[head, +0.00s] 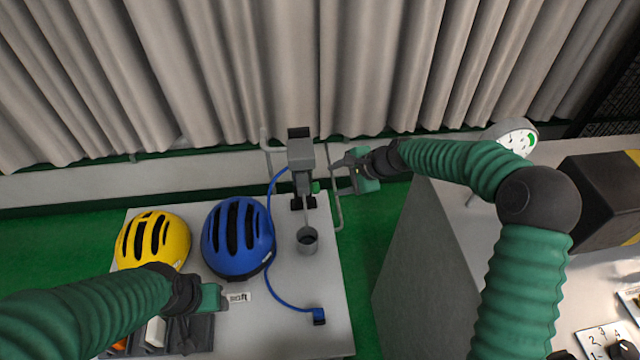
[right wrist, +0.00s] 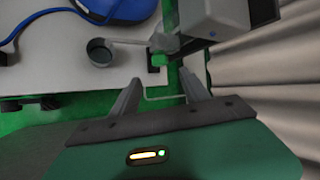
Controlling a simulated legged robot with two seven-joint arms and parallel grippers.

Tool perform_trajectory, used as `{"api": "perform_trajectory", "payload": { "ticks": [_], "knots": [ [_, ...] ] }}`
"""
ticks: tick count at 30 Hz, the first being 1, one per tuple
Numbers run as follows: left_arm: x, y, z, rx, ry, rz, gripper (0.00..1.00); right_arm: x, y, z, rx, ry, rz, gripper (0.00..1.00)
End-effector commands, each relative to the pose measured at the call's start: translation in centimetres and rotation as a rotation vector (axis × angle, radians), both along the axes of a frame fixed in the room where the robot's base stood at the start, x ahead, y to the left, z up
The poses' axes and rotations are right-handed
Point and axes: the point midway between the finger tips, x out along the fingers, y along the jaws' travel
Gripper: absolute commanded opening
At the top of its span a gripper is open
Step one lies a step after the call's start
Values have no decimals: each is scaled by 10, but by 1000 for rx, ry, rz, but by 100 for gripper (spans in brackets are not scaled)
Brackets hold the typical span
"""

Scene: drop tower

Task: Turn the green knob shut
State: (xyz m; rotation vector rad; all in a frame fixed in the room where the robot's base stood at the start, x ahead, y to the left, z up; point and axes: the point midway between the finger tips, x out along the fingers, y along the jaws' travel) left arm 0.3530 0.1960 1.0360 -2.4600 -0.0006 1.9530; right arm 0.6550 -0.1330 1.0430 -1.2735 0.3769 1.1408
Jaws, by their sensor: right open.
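The small green knob (head: 316,187) sits on the right side of the grey device (head: 301,155) at the back of the table. In the right wrist view the knob (right wrist: 159,60) shows just beyond the fingertips, roughly between their lines. My right gripper (head: 342,176) is open and empty, to the right of the knob and apart from it. Its two fingers also show in the right wrist view (right wrist: 159,83). My left gripper (head: 221,297) is low over the table's front left; its fingers are too small to judge.
A blue helmet (head: 238,238) and a yellow helmet (head: 153,240) lie on the light table (head: 290,335). A grey cup (head: 307,240) is below the device. A blue hose (head: 272,255) runs across the table. A grey counter (head: 425,260) stands at right; a curtain (head: 240,70) hangs behind.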

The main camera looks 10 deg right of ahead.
Motion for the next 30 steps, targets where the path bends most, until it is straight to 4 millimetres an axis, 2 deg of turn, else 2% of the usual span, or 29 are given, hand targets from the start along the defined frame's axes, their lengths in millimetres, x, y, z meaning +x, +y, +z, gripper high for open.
{"api": "perform_trajectory", "payload": {
  "ticks": [6,12,16,23,30],
  "knots": [
    [0,0,11,0,0,0,54,25,27,-43,0,1,1,54],
    [0,0,15,0,0,0,54,41,43,-71,0,0,0,54],
    [0,0,15,0,0,0,54,44,46,-78,-1,-1,-1,54],
    [0,0,15,0,0,0,54,45,46,-78,-1,-1,-1,54],
    [0,0,15,0,0,0,54,45,46,-78,-1,-1,-1,23]
  ]
}}
